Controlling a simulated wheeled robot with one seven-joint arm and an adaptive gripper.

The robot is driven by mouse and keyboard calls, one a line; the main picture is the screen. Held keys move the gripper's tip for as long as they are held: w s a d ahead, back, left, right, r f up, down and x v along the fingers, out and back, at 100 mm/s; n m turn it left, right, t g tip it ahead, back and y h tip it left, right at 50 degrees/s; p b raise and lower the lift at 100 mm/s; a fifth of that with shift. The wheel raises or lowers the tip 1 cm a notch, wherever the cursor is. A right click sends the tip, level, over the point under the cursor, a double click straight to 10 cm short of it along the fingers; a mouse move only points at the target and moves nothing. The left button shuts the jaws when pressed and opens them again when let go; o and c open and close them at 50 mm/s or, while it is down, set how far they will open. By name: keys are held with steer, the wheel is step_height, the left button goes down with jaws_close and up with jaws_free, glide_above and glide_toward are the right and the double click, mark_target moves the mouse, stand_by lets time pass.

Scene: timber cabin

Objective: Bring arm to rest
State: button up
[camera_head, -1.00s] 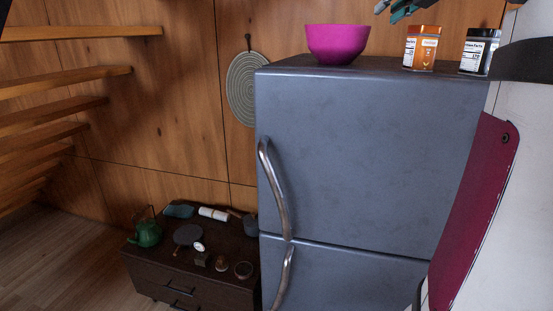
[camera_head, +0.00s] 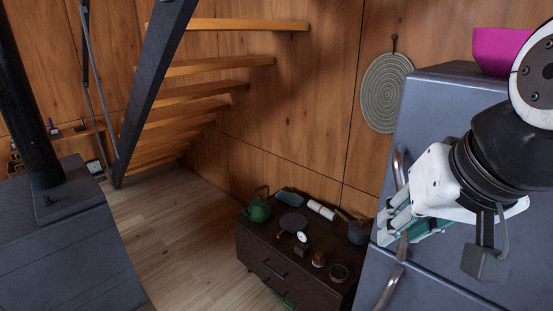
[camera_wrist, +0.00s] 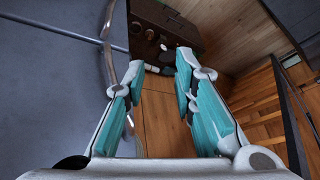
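My gripper (camera_head: 395,226) is in front of the grey fridge (camera_head: 440,115) in the head view, with its teal-padded fingers pointing left and down. My white and black arm covers part of the fridge at the right. In the wrist view the two fingers of my gripper (camera_wrist: 160,66) stand apart with nothing between them, so it is open and empty. Whether the fingers touch the fridge handle (camera_head: 400,165) cannot be told.
A low dark cabinet (camera_head: 262,250) bears a green kettle (camera_head: 257,209), a pan (camera_head: 293,222) and other small items. A magenta bowl (camera_head: 490,50) sits on the fridge. A grey stove (camera_head: 60,245) stands at left. The wooden floor (camera_head: 175,240) between is clear.

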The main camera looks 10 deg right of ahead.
steer(key=s+f+n, duration=0.2)
steer(key=n, duration=0.1)
steer(key=shift+s+a+f, duration=0.15)
steer(key=shift+a+f, duration=0.05)
steer(key=shift+a, duration=0.15)
stand_by(0.9)
